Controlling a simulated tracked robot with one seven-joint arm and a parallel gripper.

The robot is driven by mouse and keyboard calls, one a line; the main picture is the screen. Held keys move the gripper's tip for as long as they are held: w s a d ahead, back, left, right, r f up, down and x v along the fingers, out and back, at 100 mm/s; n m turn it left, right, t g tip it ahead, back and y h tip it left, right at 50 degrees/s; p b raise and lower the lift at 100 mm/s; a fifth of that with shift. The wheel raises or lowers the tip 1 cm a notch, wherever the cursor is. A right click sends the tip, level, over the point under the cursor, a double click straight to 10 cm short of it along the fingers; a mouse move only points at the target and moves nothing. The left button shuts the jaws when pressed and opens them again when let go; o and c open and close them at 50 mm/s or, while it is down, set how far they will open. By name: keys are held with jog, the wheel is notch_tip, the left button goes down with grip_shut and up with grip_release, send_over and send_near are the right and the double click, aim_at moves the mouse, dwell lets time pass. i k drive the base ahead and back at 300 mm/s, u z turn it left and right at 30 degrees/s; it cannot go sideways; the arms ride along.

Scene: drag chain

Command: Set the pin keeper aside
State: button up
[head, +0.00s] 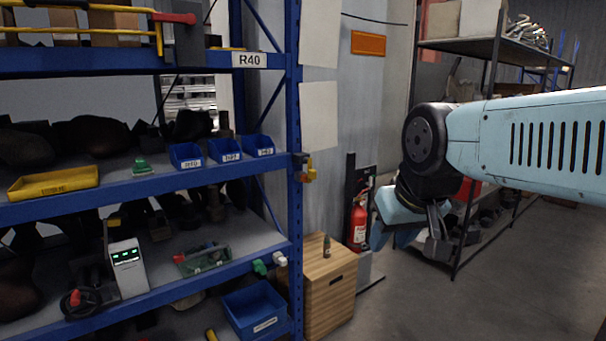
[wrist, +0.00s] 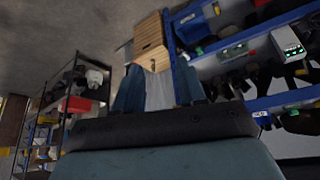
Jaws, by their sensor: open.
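No part is labelled as the pin keeper, and I cannot tell for certain which thing it is. A small dark upright piece (head: 326,246) stands on the wooden box (head: 328,292) beside the blue rack. A yellow and dark fitting (head: 306,170) is on the rack's front post at mid height. My gripper (head: 408,232) hangs to the right of the box and the post, apart from both. In the wrist view my gripper (wrist: 158,92) shows its two blue fingers spread, with nothing visible held between them. The wooden box (wrist: 150,42) appears beyond the fingers.
The blue rack (head: 160,188) holds blue bins (head: 223,151), a yellow tray (head: 54,182), a white device with green lights (head: 128,268) and a green part (head: 205,260). A red extinguisher (head: 358,225) stands behind the box. Open floor (head: 430,300) lies to the right.

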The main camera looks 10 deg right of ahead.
aim_at(312, 174)
jog(key=k, duration=0.5)
jog(key=z, duration=1.4)
jog(key=i, duration=1.35)
jog(key=u, duration=2.2)
